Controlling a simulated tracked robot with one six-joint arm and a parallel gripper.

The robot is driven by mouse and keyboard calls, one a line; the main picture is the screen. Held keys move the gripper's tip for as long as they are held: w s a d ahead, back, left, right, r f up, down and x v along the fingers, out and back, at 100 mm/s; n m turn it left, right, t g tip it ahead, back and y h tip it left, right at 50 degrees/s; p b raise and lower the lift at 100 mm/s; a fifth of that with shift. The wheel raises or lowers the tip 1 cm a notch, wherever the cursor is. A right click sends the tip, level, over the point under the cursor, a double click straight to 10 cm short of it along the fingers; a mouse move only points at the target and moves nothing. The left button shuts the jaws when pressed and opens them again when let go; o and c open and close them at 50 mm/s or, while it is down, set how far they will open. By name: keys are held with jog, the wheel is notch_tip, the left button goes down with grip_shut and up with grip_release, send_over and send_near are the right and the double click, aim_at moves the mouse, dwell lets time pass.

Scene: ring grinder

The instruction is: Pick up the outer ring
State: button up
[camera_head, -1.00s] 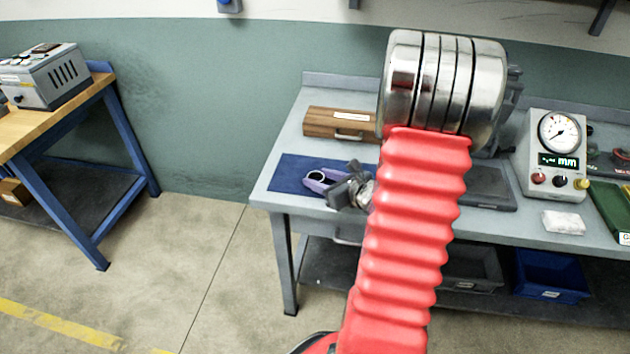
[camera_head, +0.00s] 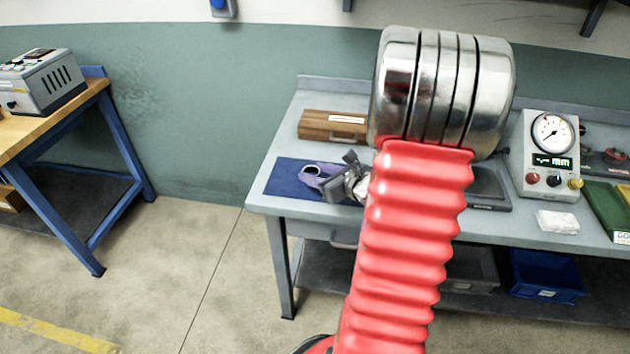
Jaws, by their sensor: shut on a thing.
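My gripper (camera_head: 322,177), with purple fingers and a dark grey body, is at the left end of the workbench, in front of the blue mat (camera_head: 281,183). It is shut on the outer ring (camera_head: 311,168), a small pale metal ring at its fingertips. Only part of the ring's rim shows. The ring appears over the mat; I cannot tell whether it touches it. My red ribbed arm cover and steel arm joint hide the middle of the bench.
A wooden box (camera_head: 333,126) stands behind the mat. To the right are a dial gauge unit (camera_head: 550,150), a white cloth (camera_head: 557,221) and a green case (camera_head: 608,208). A wooden-topped bench (camera_head: 50,122) with a grey machine (camera_head: 42,82) stands left. Floor between benches is clear.

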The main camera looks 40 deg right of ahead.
notch_tip(320, 180, up, 7)
dwell(0.3)
jog(key=shift+w+a+f, duration=0.1)
jog(key=shift+f, duration=0.05)
dwell(0.5)
jog(key=w+a+f+n+y, duration=0.1)
jog(key=w+a, duration=0.2)
jog(key=a, duration=0.7)
jog(key=w+a+f+n+y, duration=0.1)
jog(key=w+a, duration=0.3)
jog(key=a, duration=0.7)
jog(key=w+a+f+n+y, duration=0.1)
jog(key=w+a+f+y, duration=0.1)
jog(key=a, duration=0.9)
jog(key=shift+w+f+n+g, duration=0.25)
jog(key=shift+w+n+g, duration=0.15)
jog(key=shift+w, duration=0.5)
